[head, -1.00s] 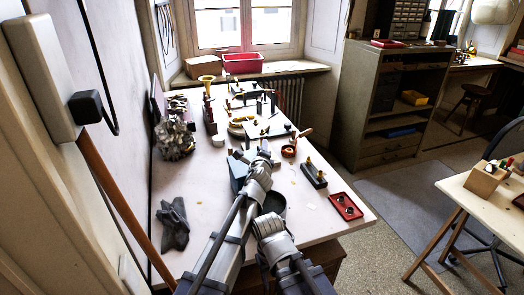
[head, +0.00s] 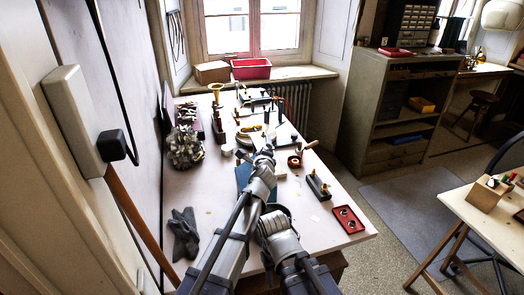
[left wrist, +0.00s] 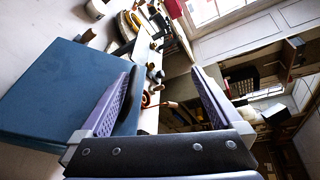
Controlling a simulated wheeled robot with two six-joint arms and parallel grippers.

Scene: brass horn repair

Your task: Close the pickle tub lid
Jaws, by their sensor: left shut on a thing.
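A flat blue panel (head: 243,174), which looks like the pickle tub lid, shows in the head view just left of my left gripper (head: 264,157). In the left wrist view the broad blue panel (left wrist: 55,95) fills the left side, and its edge reaches behind the left finger. The tub body under the panel is mostly hidden by my arm.
A red tray (head: 348,219), a small dark block with brass parts (head: 318,187) and grey gloves (head: 183,233) lie on the white bench (head: 215,245). Tools crowd the far end; the left front is fairly clear.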

